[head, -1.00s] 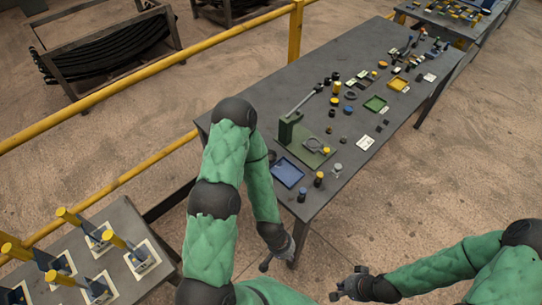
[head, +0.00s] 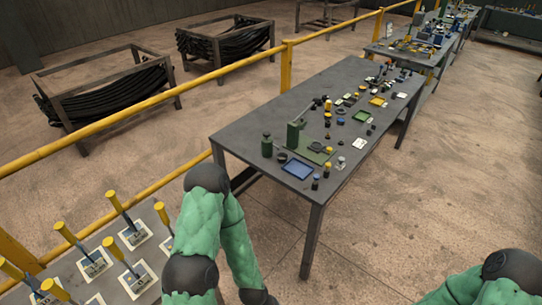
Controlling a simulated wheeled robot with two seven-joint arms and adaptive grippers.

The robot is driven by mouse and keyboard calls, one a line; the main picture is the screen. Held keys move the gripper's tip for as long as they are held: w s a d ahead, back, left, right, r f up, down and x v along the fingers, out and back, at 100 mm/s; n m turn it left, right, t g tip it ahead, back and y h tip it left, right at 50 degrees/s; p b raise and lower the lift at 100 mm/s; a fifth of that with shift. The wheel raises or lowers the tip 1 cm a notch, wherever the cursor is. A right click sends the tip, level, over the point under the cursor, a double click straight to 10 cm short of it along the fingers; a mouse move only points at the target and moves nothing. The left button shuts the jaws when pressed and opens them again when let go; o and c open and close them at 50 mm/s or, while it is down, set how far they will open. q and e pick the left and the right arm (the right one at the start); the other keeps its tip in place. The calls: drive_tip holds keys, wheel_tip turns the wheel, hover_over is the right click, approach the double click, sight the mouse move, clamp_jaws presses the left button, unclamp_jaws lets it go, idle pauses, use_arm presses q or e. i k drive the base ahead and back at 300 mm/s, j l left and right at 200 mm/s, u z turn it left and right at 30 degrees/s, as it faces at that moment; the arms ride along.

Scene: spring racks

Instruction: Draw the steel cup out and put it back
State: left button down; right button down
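A small silvery item (head: 341,162) stands near the front right edge of the grey table (head: 262,112). It may be the steel cup, but it is too small to be sure. Beside it are dark and yellow-topped small parts (head: 327,171) and a blue tray (head: 299,170). My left arm reaches the bottom edge of the head view, and its gripper is out of the picture. My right arm shows only at the bottom right corner, and its gripper is also out of view. Neither arm touches the table's items.
A green lever fixture (head: 295,133) and a green bottle-like object (head: 267,146) stand on the table. Another table at bottom left holds several yellow-handled tools (head: 121,203). A yellow railing (head: 150,98) runs behind. Open floor (head: 375,225) lies right of the table.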

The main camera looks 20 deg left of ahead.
sight(282, 154)
drive_tip(key=l+u, duration=0.15)
drive_tip(key=u, duration=1.25)
drive_tip(key=i+l, duration=0.1)
drive_tip(key=l, duration=0.25)
drive_tip(key=i+l, duration=0.15)
drive_tip(key=l, duration=0.25)
drive_tip(key=i+l, duration=0.1)
drive_tip(key=l, duration=0.25)
drive_tip(key=i+l, duration=0.15)
drive_tip(key=l, duration=0.25)
drive_tip(key=i+l, duration=0.1)
drive_tip(key=l, duration=0.25)
drive_tip(key=i+l, duration=0.1)
drive_tip(key=l, duration=0.3)
drive_tip(key=i+l, duration=0.15)
drive_tip(key=l, duration=0.2)
